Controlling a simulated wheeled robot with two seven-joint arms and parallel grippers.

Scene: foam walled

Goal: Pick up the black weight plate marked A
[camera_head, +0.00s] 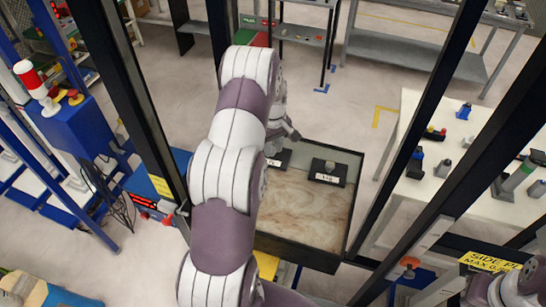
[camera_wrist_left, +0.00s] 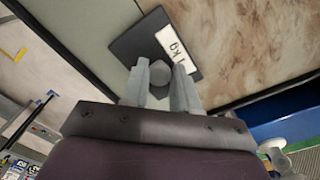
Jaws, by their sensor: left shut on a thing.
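A black weight plate (camera_head: 281,158) with a white label lies at the far left of the tray, partly hidden by my left arm. A second black plate (camera_head: 328,172) with a white label lies to the right. I cannot read an A on either plate. My right gripper is not in view.
The dark-rimmed tray (camera_head: 345,232) has a bare, brownish floor in front of the plates. Black frame posts (camera_head: 412,150) stand close on both sides. A white table (camera_head: 432,190) with small objects is at the right, a blue box (camera_head: 75,130) at the left.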

